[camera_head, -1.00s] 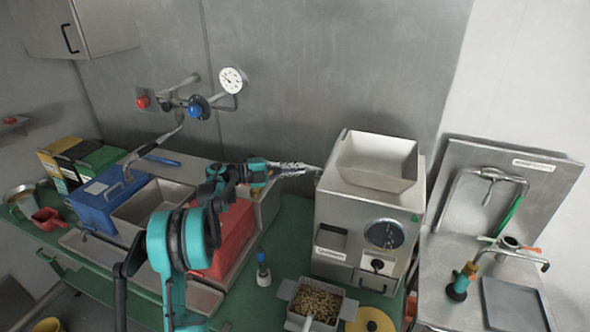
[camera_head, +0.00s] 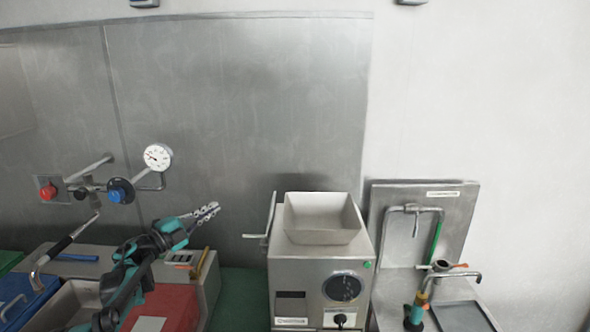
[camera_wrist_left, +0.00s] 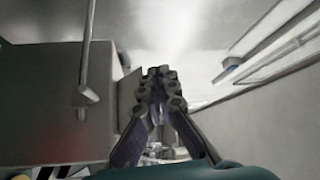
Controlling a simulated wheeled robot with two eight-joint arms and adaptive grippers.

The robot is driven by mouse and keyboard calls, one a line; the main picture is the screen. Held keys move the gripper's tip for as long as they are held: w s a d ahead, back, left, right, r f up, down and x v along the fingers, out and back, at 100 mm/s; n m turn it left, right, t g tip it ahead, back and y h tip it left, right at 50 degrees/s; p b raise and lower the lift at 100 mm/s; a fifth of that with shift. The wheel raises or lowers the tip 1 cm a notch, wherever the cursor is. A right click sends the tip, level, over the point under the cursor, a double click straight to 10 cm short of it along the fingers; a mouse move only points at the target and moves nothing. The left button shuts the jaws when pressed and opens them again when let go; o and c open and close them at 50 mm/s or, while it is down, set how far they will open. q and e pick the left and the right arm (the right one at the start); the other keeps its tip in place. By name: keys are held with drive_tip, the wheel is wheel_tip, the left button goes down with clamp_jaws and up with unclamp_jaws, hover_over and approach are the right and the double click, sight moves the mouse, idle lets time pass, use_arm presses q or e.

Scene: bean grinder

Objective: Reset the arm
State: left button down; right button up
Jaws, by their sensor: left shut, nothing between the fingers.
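My left arm comes in from the lower left in the head view. Its gripper (camera_head: 208,212) is raised in front of the grey wall panel, to the left of the bean grinder (camera_head: 321,262), and points up and to the right. The gripper is shut and empty. It also shows in the left wrist view (camera_wrist_left: 158,88), with its fingertips together. The grinder has a square, open white hopper (camera_head: 322,212) on top and a crank handle (camera_head: 269,220) on its left side. The gripper is apart from the grinder and the handle. My right gripper is not in view.
Wall pipes with a red knob (camera_head: 48,191), a blue knob (camera_head: 120,191) and a gauge (camera_head: 158,157) are left of the gripper. A red box (camera_head: 165,305) and a blue box (camera_head: 22,298) stand below. A sink unit (camera_head: 440,250) stands right of the grinder. The upper wall is clear.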

use_arm(q)
wheel_tip(320, 180, up, 8)
drive_tip(key=s+n+t+y, duration=0.2)
drive_tip(key=n+t+y, duration=0.3)
drive_tip(key=n, duration=0.2)
drive_tip(key=s+a+f+n+g+y+b, duration=0.1)
drive_tip(key=s+a+f+n+y+b, duration=0.1)
drive_tip(key=s+n+y, duration=0.7)
drive_tip(key=s+d+f+n+g, duration=0.3)
drive_tip(key=s+d+f+g, duration=0.3)
drive_tip(key=s+f, duration=0.9)
drive_tip(key=s+d+f+n+g+h+b, duration=0.1)
drive_tip(key=s+d+f+n+g, duration=0.3)
drive_tip(key=s+f, duration=1)
drive_tip(key=shift+s+d+f+g+h, duration=0.35)
drive_tip(key=shift+d+f+g, duration=0.2)
drive_tip(key=shift+d+g, duration=0.55)
